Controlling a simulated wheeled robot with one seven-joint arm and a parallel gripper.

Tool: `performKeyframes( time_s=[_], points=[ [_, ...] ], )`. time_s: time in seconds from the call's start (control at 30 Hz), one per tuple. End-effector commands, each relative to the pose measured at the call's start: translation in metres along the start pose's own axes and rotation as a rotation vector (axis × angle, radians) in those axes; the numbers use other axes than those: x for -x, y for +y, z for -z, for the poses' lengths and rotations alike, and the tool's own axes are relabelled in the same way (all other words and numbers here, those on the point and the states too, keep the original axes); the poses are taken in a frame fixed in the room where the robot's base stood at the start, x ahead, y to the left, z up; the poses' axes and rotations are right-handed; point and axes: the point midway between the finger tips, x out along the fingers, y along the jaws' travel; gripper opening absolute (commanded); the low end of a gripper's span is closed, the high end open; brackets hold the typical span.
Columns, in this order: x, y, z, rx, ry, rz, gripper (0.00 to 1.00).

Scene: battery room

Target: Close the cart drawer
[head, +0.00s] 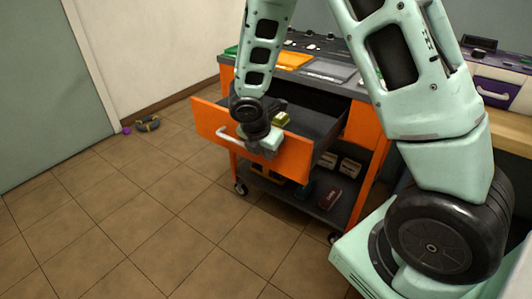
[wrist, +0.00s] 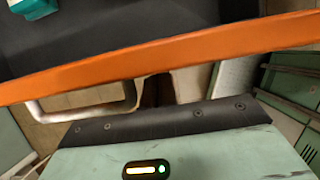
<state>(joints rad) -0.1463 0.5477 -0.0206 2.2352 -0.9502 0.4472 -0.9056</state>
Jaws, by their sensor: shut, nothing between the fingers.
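The orange cart drawer (head: 210,122) is pulled well out of the cart in the head view, with a dark inside and a light bar handle on its front. My gripper (head: 264,150) is at the outside of the drawer front, just right of the handle (head: 229,135). It is shut with nothing held. In the wrist view the orange top edge of the drawer front (wrist: 170,52) crosses the picture, with the handle (wrist: 85,105) below it at left. The fingertips are mostly hidden, and I cannot tell whether they touch the front.
A yellowish item (head: 281,119) shows at the drawer. The cart (head: 359,125) has trays on top and boxes on its lower shelf (head: 325,212). A purple ball (head: 127,130) and a dark item (head: 148,123) lie on the floor at the left. The tiled floor in front is clear.

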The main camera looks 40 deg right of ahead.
Motion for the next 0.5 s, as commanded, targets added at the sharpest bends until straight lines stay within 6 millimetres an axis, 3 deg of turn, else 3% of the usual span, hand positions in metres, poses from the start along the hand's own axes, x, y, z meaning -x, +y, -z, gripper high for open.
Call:
performKeyframes(
  time_s=[0.27, 0.5],
  points=[
    [-0.013, -0.001, -0.043, -0.005, -0.001, 0.004, 0.00],
    [-0.035, -0.002, -0.104, -0.006, -0.002, 0.006, 0.00]
  ],
)
